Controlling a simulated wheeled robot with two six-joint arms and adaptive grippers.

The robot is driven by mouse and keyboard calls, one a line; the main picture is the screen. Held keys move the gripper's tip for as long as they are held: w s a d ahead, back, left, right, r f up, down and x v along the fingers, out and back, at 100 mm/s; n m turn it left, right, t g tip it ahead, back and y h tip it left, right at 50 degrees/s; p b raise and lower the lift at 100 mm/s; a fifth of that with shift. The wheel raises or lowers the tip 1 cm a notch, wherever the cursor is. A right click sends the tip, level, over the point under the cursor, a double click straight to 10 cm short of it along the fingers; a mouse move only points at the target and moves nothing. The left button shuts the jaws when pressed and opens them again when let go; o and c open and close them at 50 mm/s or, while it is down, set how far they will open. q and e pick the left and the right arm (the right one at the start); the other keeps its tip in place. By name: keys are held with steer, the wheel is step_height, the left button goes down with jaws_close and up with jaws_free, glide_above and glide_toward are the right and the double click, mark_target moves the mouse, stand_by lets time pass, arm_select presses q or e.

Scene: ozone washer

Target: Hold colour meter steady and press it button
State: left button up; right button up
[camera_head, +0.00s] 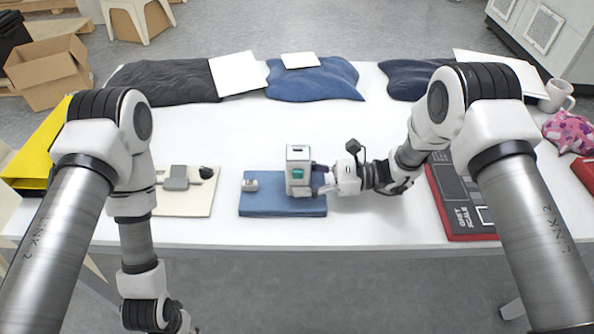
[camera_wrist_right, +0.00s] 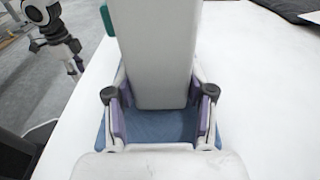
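The colour meter (camera_head: 298,165) is an upright pale grey box with a teal screen on its front, standing on the blue mat (camera_head: 262,207). My right gripper (camera_head: 318,180) comes to it from the right, low on its body. In the right wrist view the meter's pale side (camera_wrist_right: 160,50) rises between the two purple-padded fingers (camera_wrist_right: 160,112), one on each side. No button can be made out. My left arm hangs at the table's front edge, and its gripper is not seen.
A small pale block (camera_head: 250,185) sits left on the mat. A cream board (camera_head: 195,203) with a grey device (camera_head: 178,178) lies left of it. Folded dark and blue fabrics (camera_head: 315,82) line the back. The table's middle is clear.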

arm_select(q)
jaws_close()
stand_by(1.1)
